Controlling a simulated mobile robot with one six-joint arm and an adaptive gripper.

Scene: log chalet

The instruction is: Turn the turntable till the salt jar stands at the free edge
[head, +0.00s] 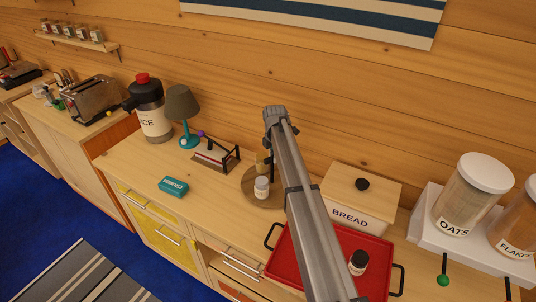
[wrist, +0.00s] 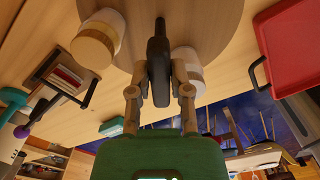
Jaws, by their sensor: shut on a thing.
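The turntable (head: 249,194) is a round wooden disc on the counter, partly hidden behind my arm in the head view. A white jar with a label (head: 262,187) stands on its front side, and a tan-topped jar (head: 262,163) stands behind. The wrist view shows the disc (wrist: 215,14), a wooden-lidded jar (wrist: 94,43) at left and a white jar (wrist: 188,64) at right. I cannot read which is the salt jar. My gripper (wrist: 159,75) is shut on a dark upright handle (wrist: 158,48) at the disc, between the two jars.
A red tray (head: 283,272) with a dark-lidded jar (head: 357,262) lies right of the turntable. A bread box (head: 352,200) stands behind the tray. A small rack (head: 215,156) and a teal box (head: 173,187) are at left. Bare counter lies between the teal box and turntable.

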